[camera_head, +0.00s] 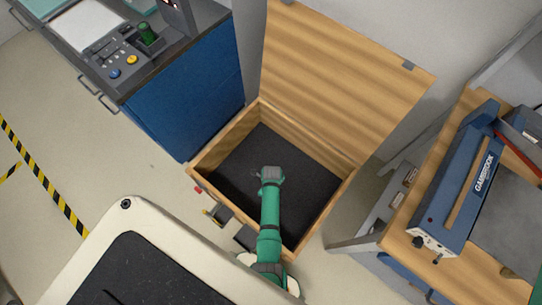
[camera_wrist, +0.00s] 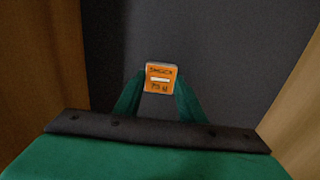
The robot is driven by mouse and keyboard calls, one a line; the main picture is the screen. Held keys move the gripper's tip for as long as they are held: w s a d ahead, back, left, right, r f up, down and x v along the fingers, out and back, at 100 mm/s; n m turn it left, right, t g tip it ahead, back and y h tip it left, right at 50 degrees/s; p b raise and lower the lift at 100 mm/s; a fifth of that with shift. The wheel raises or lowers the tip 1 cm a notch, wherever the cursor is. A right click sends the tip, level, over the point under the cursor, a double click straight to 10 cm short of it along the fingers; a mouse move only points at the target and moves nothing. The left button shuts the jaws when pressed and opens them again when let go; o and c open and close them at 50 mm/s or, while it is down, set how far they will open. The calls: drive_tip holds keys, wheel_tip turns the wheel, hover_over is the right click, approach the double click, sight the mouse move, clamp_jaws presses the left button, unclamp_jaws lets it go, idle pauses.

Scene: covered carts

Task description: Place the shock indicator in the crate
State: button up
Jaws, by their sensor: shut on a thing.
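The shock indicator (camera_wrist: 160,78) is a small orange block with a white strip and dark lettering. In the wrist view it sits between the two green fingers of my gripper (camera_wrist: 159,92), which are shut on it. The open wooden crate (camera_head: 228,142) has a dark floor lining, which fills the wrist view's background (camera_wrist: 215,50). In the head view my green arm reaches over the crate's front wall, and the grey wrist is above the crate's interior. The fingers and the indicator are hidden under the wrist there. I cannot tell how high the indicator is above the floor.
The crate's lid (camera_head: 340,75) stands open at the back. A blue cabinet (camera_head: 190,95) with a button panel stands at left. A wooden bench (camera_head: 455,125) with a blue machine (camera_head: 460,185) stands at right. The crate's floor (camera_head: 300,165) looks empty.

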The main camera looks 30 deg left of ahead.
drive_tip(key=shift+w+a+f, duration=0.25)
drive_tip(key=shift+f, duration=0.2)
drive_tip(key=shift+w+a+f, duration=0.2)
drive_tip(key=shift+w+f, duration=0.05)
drive_tip(key=shift+f, duration=0.2)
drive_tip(key=shift+w+a+f, duration=0.1)
drive_tip(key=shift+a+f, duration=0.1)
drive_tip(key=shift+a, duration=0.05)
drive_tip(key=shift+w+f, duration=0.15)
drive_tip(key=shift+f, duration=1.45)
drive_tip(key=shift+f, duration=0.15)
drive_tip(key=o, duration=1)
drive_tip(key=shift+d, duration=0.1)
